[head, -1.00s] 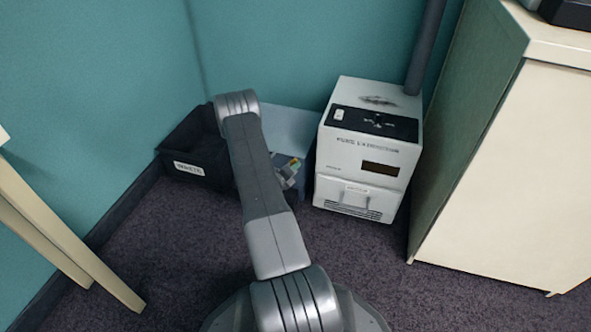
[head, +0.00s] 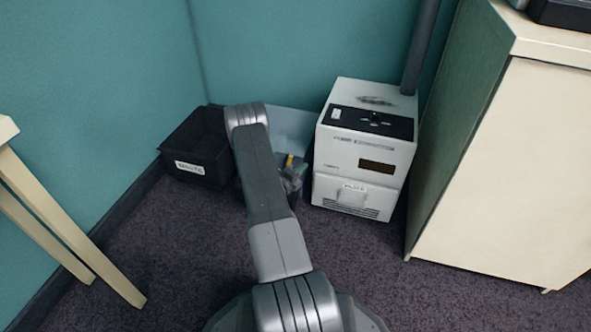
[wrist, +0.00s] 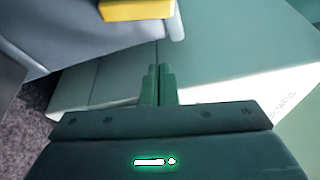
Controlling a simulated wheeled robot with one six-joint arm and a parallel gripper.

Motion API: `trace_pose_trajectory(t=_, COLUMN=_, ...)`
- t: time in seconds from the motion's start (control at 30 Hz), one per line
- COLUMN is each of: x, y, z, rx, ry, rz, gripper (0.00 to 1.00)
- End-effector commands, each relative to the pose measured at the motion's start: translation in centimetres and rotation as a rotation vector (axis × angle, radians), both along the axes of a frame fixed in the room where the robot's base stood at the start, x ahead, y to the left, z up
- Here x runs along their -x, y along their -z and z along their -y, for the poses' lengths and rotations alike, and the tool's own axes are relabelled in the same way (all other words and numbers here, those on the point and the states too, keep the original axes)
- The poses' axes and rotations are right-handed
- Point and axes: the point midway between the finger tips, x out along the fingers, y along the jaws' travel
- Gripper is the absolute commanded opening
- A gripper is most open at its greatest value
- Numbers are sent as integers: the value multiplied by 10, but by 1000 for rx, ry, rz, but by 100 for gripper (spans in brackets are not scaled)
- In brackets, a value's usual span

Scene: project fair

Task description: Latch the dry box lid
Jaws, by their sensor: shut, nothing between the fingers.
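In the head view a blue-grey box with a pale blue raised panel (head: 290,128) stands in the corner, mostly hidden behind my arm. I take it for the dry box; its latch cannot be made out there. A small yellow spot shows beside my arm. In the wrist view a yellow piece (wrist: 137,9) sits on a blue-grey surface (wrist: 110,42) at the top. My gripper (wrist: 158,72) is shut and empty, its fingertips just below that surface in the picture. Whether they touch it cannot be told.
A black bin (head: 195,150) with a white label stands left of the box. A white fume extractor (head: 365,155) with a dark pipe (head: 424,50) stands close on its right. A cream cabinet (head: 500,180) is farther right, and table legs (head: 70,235) are at left. Carpet in front is clear.

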Motion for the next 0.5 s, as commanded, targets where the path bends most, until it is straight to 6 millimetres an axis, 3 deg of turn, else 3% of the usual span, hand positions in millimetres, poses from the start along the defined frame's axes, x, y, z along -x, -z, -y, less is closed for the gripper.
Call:
trace_pose_trajectory(t=0.03, x=12, y=-7, z=-16, rx=2, ry=-13, rz=-6, gripper=0)
trace_pose_trajectory(t=0.2, x=44, y=-10, z=-38, rx=0, ry=-11, rz=-5, gripper=0)
trace_pose_trajectory(t=0.5, x=74, y=-10, z=-59, rx=0, ry=-8, rz=-2, gripper=0)
